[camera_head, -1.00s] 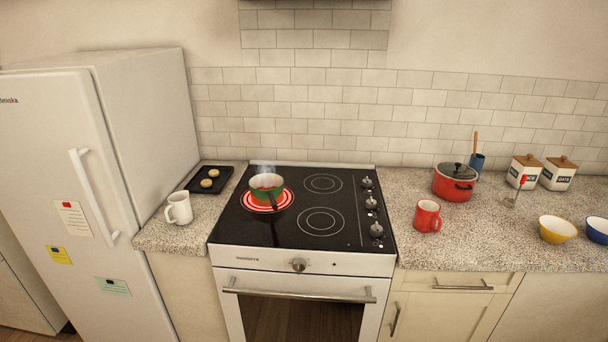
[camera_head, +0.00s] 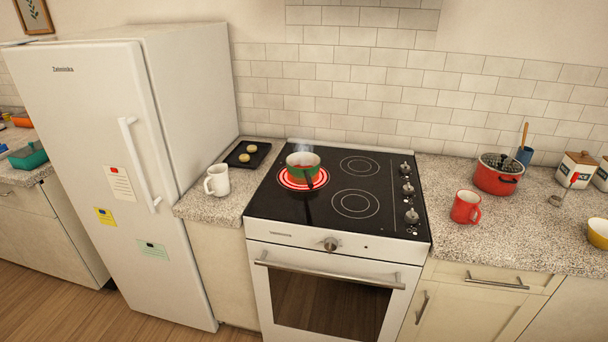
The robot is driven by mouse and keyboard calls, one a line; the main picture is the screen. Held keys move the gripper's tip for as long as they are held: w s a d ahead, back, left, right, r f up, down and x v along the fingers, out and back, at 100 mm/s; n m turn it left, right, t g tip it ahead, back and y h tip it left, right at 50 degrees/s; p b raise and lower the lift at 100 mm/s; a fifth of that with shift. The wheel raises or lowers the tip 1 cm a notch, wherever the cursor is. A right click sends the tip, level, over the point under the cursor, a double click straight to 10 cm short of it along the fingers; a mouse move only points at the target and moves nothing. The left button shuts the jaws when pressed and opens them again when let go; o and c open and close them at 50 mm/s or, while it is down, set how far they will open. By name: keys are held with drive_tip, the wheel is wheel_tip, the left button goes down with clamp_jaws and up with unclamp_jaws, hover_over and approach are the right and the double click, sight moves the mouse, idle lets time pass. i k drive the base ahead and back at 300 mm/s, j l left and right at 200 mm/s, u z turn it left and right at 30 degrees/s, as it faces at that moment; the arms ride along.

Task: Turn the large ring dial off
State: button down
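The black cooktop (camera_head: 332,217) of the white stove has a red glowing ring burner (camera_head: 285,180) at its left. A green and red saucepan (camera_head: 303,165) sits on that burner with faint steam above it. Three knobs stand in a column on the cooktop's right: back (camera_head: 405,168), middle (camera_head: 407,187) and front (camera_head: 411,215). A single round dial (camera_head: 330,244) is on the oven's front panel. I cannot tell from here which control is the large ring dial. My gripper is not in view.
A white fridge (camera_head: 95,100) stands to the left. A white mug (camera_head: 217,180) and a black tray (camera_head: 240,163) are left of the stove. A red mug (camera_head: 466,207) and a lidded red pot (camera_head: 490,182) are to the right. Wooden floor (camera_head: 140,318) shows at lower left.

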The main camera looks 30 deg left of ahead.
sight(408, 189)
drive_tip(key=i+u, duration=0.5)
drive_tip(key=i, duration=0.9)
